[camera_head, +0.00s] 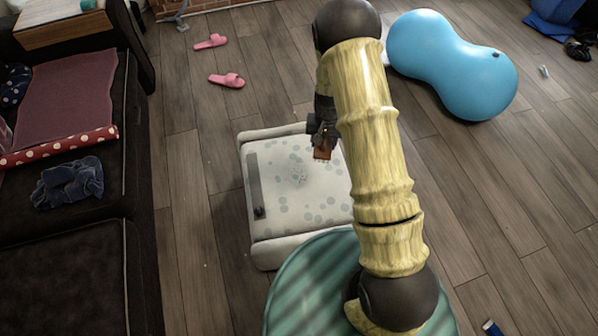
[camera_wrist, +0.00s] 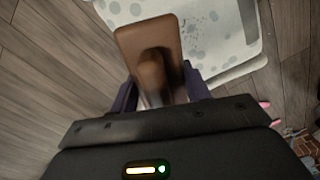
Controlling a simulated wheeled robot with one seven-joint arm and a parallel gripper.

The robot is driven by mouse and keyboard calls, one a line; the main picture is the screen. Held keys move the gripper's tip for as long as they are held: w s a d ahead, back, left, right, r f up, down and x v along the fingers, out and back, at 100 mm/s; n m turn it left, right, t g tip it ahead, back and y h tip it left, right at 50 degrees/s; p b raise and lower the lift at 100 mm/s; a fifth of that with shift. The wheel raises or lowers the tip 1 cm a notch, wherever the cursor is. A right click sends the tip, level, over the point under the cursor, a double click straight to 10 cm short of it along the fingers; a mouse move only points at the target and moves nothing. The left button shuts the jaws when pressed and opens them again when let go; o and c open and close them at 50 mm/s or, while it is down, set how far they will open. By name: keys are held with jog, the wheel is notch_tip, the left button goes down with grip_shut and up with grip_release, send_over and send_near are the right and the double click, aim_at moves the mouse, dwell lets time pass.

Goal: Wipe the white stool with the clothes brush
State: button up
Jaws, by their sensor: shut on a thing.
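The white stool (camera_head: 283,238) stands on the wood floor left of my arm in the head view. Its pale top has grey round spots, and small dark specks show near its middle. My gripper (camera_head: 322,138) is over the stool's far right part. It is shut on the clothes brush (camera_head: 323,151), a brown wooden piece. In the wrist view the brush (camera_wrist: 150,42) sits between the fingers of my gripper (camera_wrist: 160,98), with the stool top (camera_wrist: 215,30) beyond it. I cannot tell whether the brush touches the stool. My arm hides the stool's right side.
A dark grey strip (camera_head: 255,185) lies along the stool's left side. A teal round surface (camera_head: 300,285) is in front. A dark sofa (camera_head: 60,245) stands left, pink slippers (camera_head: 228,80) lie behind, and a blue peanut ball (camera_head: 450,65) is back right. Floor on the right is mostly clear.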

jog(key=a+f+m+b, duration=0.1)
jog(key=a+f+m, duration=0.1)
jog(key=f, duration=0.6)
jog(key=a+f+m+b, duration=0.1)
jog(key=a+f+m, duration=0.1)
jog(key=a+f, duration=0.3)
notch_tip(320, 180, down, 4)
jog(key=shift+s+a+r, duration=0.1)
jog(key=shift+s+a, duration=0.05)
jog(key=shift+a, duration=0.15)
jog(key=shift+a, duration=0.1)
